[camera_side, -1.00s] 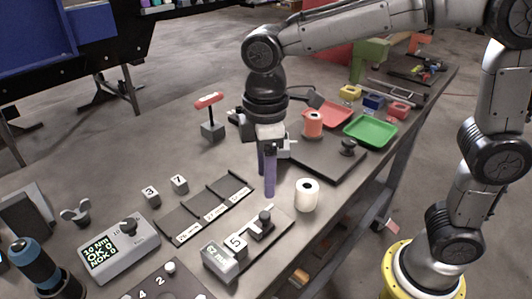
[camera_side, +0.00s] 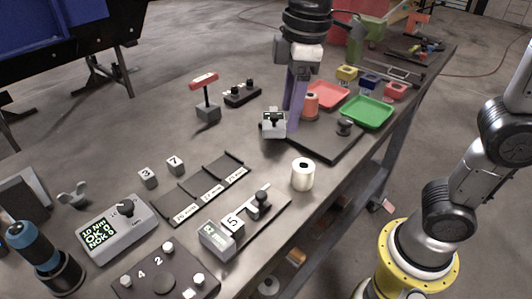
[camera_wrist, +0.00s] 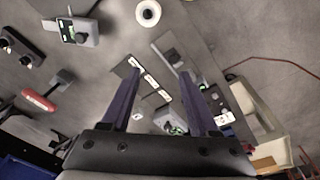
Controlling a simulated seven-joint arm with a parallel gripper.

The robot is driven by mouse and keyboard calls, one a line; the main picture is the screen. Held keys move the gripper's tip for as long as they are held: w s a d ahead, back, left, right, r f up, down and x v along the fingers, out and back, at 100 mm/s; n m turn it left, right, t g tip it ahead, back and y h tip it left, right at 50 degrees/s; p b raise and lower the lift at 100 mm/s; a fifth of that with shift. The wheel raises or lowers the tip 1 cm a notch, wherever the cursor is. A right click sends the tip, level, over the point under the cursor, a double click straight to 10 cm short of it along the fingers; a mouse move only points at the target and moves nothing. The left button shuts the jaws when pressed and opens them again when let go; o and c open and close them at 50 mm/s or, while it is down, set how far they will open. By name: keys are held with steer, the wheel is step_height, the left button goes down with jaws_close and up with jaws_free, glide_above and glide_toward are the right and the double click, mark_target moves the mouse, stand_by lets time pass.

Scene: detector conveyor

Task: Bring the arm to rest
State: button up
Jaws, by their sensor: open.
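My gripper (camera_side: 292,118) hangs fingers-down over the back middle of the table in the side view, beside the orange spool. Its two purple fingers are apart with nothing between them. In the wrist view my gripper (camera_wrist: 160,74) also shows open and empty, with the table and its devices well below the fingertips. The upper part of my arm is cut off by the top edge of the side view.
A small grey device (camera_side: 273,124), an orange spool (camera_side: 310,104), a red tray (camera_side: 326,94) and a green tray (camera_side: 368,112) stand near the gripper. A white roll (camera_side: 302,174), a slotted rack (camera_side: 205,187) and a display box (camera_side: 118,228) stand nearer the front.

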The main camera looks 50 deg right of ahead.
steer(key=s+d+m+t, duration=0.2)
steer(key=s+d+m, duration=0.2)
steer(key=s+d, duration=0.35)
steer(key=s+d+f+m+t, duration=0.2)
steer(key=s+f+m, duration=0.3)
steer(key=f, duration=0.2)
steer(key=shift+s+d, duration=0.15)
steer(key=shift+d, duration=0.15)
